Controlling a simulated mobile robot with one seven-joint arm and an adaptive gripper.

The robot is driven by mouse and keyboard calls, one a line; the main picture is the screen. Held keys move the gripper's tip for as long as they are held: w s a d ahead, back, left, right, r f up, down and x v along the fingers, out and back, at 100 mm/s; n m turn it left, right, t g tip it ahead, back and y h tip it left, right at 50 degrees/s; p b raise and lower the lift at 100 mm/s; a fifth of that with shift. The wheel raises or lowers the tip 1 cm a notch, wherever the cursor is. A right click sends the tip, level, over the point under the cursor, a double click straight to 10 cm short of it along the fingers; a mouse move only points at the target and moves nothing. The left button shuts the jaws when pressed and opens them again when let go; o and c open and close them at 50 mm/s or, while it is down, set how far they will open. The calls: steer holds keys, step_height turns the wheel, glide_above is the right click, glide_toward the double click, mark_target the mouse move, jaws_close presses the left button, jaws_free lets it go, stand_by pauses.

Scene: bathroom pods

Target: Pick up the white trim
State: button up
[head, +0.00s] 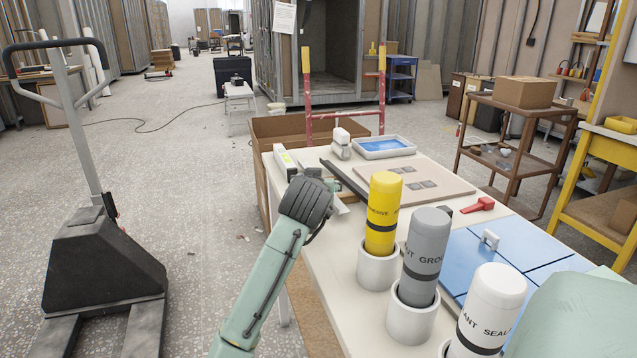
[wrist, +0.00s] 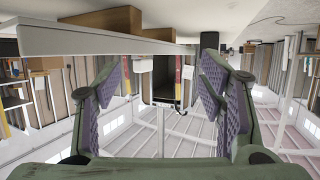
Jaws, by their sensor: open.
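No piece shows clearly enough for me to be sure it is the white trim. A pale piece (head: 341,207) shows beside my wrist at the table's left edge, mostly hidden by it, and I cannot tell whether it is the trim. My gripper (head: 318,212) is at the table's left edge, seen from behind, its fingers mostly hidden. In the wrist view, which looks upside down, my gripper (wrist: 165,85) is open, with two purple ridged pads wide apart and nothing between them. The pale table edge (wrist: 100,40) runs across the top there.
On the worktable (head: 318,250) stand a yellow tube (head: 383,210), a grey tube (head: 427,250) and a white tube (head: 495,300) in white holders. A dark strip (head: 345,180) lies behind my wrist. A pallet jack (head: 105,265) stands left; floor between is clear.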

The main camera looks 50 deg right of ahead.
steer(key=shift+s+d+p+x, duration=0.15)
steer(key=shift+p+x, duration=0.25)
steer(key=shift+x, duration=0.95)
steer(key=shift+s+d+p+x, duration=0.1)
steer(key=shift+p+x, duration=0.25)
steer(key=shift+x, duration=1.05)
steer(key=shift+r, duration=0.1)
steer(key=shift+c, duration=0.3)
jaws_close()
